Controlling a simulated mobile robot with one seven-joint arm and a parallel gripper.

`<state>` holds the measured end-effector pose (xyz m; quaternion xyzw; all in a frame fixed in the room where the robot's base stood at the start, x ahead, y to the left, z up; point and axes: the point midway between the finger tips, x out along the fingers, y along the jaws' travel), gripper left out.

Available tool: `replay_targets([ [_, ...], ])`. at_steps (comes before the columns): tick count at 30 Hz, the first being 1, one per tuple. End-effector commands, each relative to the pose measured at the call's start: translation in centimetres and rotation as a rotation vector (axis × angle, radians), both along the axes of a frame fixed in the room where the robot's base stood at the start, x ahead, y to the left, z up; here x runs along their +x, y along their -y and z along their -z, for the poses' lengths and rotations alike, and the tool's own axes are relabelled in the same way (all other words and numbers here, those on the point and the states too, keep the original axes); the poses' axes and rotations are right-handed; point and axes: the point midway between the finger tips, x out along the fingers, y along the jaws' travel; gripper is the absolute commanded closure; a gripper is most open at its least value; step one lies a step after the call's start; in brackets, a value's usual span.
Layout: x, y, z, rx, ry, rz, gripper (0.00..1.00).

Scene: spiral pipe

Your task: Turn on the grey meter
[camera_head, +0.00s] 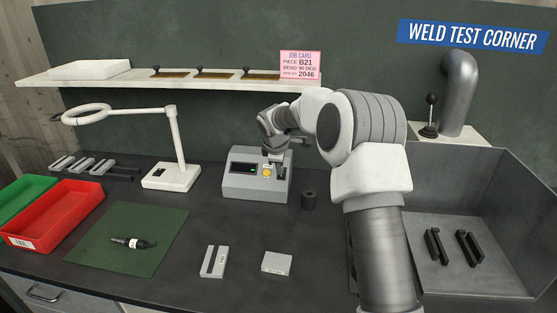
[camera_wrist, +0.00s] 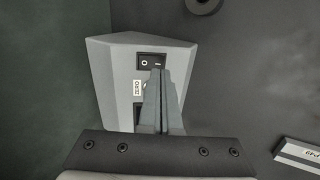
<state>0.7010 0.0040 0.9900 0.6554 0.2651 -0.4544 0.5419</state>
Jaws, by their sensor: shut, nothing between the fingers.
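The grey meter (camera_head: 255,186) stands on the bench left of my arm. Its sloped face has a dark display (camera_head: 243,168) with a small green mark and a yellow knob (camera_head: 267,171). In the wrist view the meter (camera_wrist: 112,70) shows a black rocker switch (camera_wrist: 151,61) marked O and I, with a white label beside it. My gripper (camera_wrist: 158,72) is shut and empty, its fingertips over the lower edge of the switch, near the I side. Whether they touch it I cannot tell. The fingers hide part of the face. My gripper (camera_head: 270,160) also shows in the head view above the meter.
A white lamp (camera_head: 172,175) stands left of the meter. A dark cylinder (camera_head: 309,200) is just right of it. Two grey blocks (camera_head: 214,261) (camera_head: 277,262) lie in front. A shelf (camera_head: 120,77) runs behind, above the meter.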

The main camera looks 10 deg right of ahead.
Motion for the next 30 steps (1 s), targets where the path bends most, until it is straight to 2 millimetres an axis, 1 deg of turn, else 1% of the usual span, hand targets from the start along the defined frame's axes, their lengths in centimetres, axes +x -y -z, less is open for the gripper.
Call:
replay_targets([
  [1, 0.3, 0.1, 0.8, 0.001, -0.002, 0.001, 1.00],
  [2, 0.5, 0.2, 1.2, 0.000, -0.002, 0.001, 1.00],
  [7, 1.2, 0.4, 2.3, 0.000, 0.000, 0.001, 1.00],
  [20, 1.3, 0.5, 2.6, 0.000, 0.002, 0.001, 1.00],
  [30, 1.5, 0.5, 4.0, -0.026, 0.077, 0.000, 1.00],
])
